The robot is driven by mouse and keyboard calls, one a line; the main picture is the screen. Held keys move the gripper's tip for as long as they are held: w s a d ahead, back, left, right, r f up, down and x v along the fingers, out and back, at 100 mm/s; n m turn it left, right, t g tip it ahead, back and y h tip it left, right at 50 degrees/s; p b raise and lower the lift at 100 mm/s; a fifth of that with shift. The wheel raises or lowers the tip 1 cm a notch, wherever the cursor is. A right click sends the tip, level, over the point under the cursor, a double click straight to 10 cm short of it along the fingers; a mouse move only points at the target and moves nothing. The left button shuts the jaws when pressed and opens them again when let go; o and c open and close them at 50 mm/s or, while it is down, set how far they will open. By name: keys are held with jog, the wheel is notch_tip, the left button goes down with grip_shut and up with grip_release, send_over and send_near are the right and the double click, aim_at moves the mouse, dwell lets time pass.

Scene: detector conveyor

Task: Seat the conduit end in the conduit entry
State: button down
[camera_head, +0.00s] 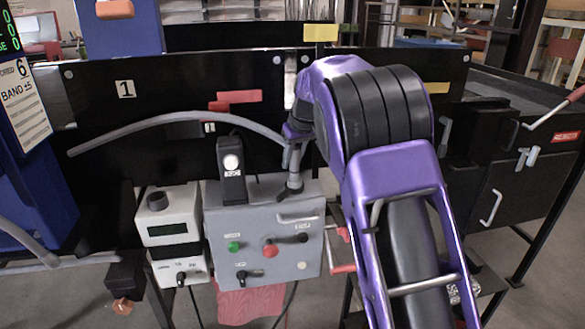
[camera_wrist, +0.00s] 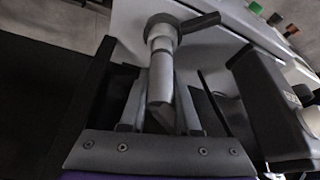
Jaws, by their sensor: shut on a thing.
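The grey conduit (camera_head: 175,123) arches across the front of the black panel, from a free left end to my gripper on the right. My gripper (camera_head: 293,138) is above the right rear of the grey control box, shut on the conduit end. In the wrist view, a grey cylindrical piece (camera_wrist: 161,78) lies between the fingers of my gripper (camera_wrist: 160,115). It lines up with a dark round collar with a side handle (camera_wrist: 166,28), which looks like the conduit entry (camera_head: 291,187) on the box top. I cannot tell how deep the conduit end sits in it.
The grey control box (camera_head: 262,215) carries buttons and a handle. A black upright device (camera_head: 231,168) stands close left of the entry. A white meter unit (camera_head: 168,217) is further left. The black panel (camera_head: 110,110) rises behind.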

jog(key=shift+f, duration=1)
jog(key=shift+f, duration=0.1)
jog(key=c, duration=0.6)
grip_release()
jog(key=shift+f, duration=0.1)
jog(key=shift+c, duration=0.2)
jog(key=shift+r, duration=0.55)
jog(key=v, duration=1.1)
jog(key=shift+p, duration=0.4)
jog(key=shift+s+r, duration=0.1)
